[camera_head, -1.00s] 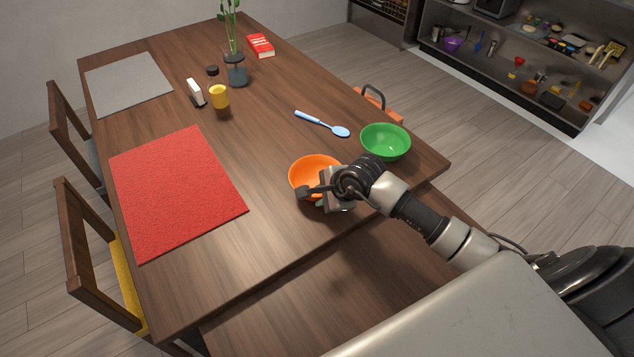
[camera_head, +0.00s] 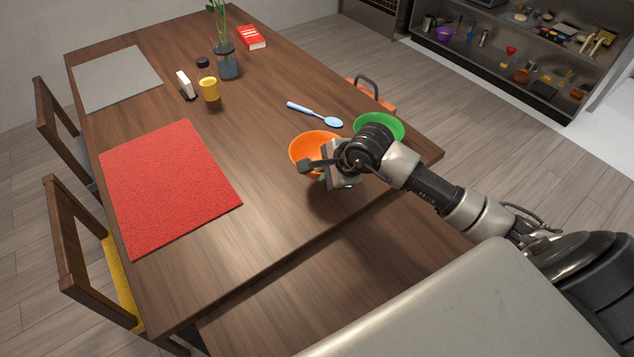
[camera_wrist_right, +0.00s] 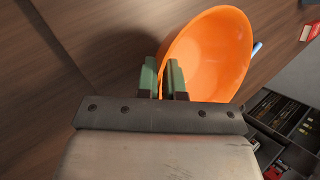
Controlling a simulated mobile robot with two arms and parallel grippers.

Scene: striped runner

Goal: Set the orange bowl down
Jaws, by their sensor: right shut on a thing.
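The orange bowl (camera_head: 312,150) is at the near right part of the wooden table (camera_head: 250,215) in the head view. My right gripper (camera_head: 322,172) is shut on its near rim. In the right wrist view the orange bowl (camera_wrist_right: 215,55) shows its inside, with its wall between the green finger pads of my right gripper (camera_wrist_right: 168,80). A shadow lies on the table beside the bowl there, and the bowl appears held above the top. My left gripper is in neither view.
A green bowl (camera_head: 380,125) stands just right of the orange bowl, partly behind my arm. A blue spoon (camera_head: 315,114) lies behind it. A red placemat (camera_head: 168,185) lies to the left, with bare wood between.

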